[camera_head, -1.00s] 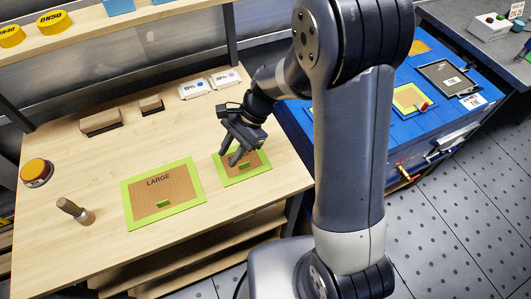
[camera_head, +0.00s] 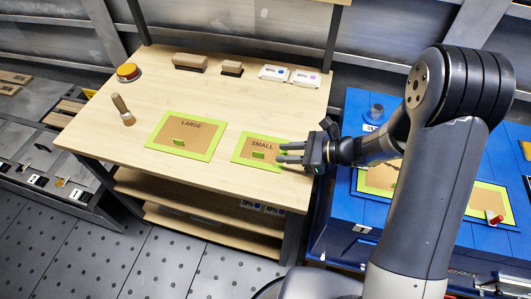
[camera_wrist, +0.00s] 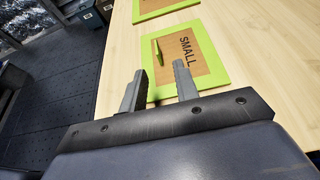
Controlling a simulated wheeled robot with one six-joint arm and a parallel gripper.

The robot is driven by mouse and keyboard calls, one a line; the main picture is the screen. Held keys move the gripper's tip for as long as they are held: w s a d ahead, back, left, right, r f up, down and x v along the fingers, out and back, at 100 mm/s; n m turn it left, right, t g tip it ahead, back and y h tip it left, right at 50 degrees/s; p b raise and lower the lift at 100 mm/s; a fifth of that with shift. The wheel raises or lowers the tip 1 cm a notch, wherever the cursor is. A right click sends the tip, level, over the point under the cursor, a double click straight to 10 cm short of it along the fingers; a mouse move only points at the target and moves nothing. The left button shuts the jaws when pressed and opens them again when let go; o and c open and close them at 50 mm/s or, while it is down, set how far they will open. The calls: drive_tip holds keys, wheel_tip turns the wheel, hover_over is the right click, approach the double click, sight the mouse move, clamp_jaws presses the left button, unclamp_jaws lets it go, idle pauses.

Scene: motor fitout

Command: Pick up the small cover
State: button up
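The small cover (camera_head: 259,146) is a brown panel with a green border, the word SMALL and a little green handle (camera_head: 258,155). It lies flat on the wooden workbench, and it also shows in the wrist view (camera_wrist: 206,50). My gripper (camera_head: 280,152) is at its right edge in the head view, with its fingers pointing left over the border. In the wrist view my gripper (camera_wrist: 160,75) is open, its two fingers apart with nothing between them. The handle stands beyond the fingertips, towards the left finger's side.
The large cover (camera_head: 187,135) lies left of the small one. A wooden-handled tool (camera_head: 123,110), a yellow-and-red button (camera_head: 128,72), two brown blocks (camera_head: 190,62) and white boxes (camera_head: 289,75) stand on the bench. A blue cabinet (camera_head: 340,222) adjoins on the right.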

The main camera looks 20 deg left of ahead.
sight(258, 153)
drive_tip(key=x, duration=0.3)
drive_tip(key=shift+a+f, duration=0.1)
drive_tip(key=shift+a, duration=0.1)
drive_tip(key=shift+r+p+x, duration=0.15)
drive_tip(key=shift+p+x, duration=0.15)
drive_tip(key=shift+x, duration=1.05)
drive_tip(key=shift+r+p+x, duration=0.1)
drive_tip(key=shift+p+x, duration=0.2)
drive_tip(key=shift+x, duration=1.1)
drive_tip(key=shift+s, duration=0.2)
clamp_jaws()
